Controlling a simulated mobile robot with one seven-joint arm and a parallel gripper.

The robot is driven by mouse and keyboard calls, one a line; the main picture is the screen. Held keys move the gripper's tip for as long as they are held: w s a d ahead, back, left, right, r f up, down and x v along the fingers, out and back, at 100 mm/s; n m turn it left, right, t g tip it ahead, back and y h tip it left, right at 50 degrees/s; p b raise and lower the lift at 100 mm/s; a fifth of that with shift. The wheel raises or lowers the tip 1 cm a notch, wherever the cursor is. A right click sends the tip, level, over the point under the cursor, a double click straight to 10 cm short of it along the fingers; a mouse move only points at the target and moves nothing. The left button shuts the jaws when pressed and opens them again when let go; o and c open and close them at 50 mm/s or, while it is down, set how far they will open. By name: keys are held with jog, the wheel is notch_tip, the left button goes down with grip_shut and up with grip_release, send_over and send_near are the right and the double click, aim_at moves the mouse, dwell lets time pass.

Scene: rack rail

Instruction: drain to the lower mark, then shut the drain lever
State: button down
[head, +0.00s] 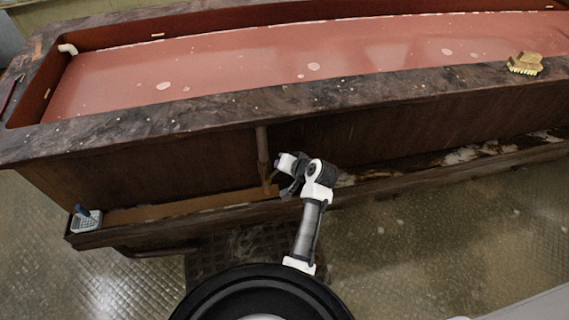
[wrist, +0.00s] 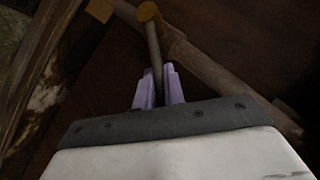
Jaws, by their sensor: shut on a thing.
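A long trough (head: 95,125) with a dark stone-like rim holds reddish liquid (head: 250,60). Pale flecks and patches float on it. Small pale marks (head: 158,35) show on its inner back wall; I cannot tell which is the lower one. A drain pipe (head: 262,150) runs down the front side; a pipe also shows in the wrist view (wrist: 210,65). My gripper (head: 277,160) is beside the pipe's lower part. In the wrist view its purple fingers (wrist: 159,88) are shut on the drain lever (wrist: 154,50), a thin rod with a dull orange end.
A yellow scrub brush (head: 524,65) lies on the rim at right. A white pipe end (head: 68,49) sticks out at the trough's left. A small grey device (head: 86,221) stands on the lower ledge. The wet floor at right (head: 440,240) is clear.

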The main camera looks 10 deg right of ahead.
dwell(0.3)
jog(key=c, duration=1.5)
grip_release()
jog(key=b+v, duration=0.2)
jog(key=v, duration=1.1)
jog(key=shift+s+r, duration=0.25)
jog(key=shift+s, duration=0.05)
jog(key=shift+d, duration=0.1)
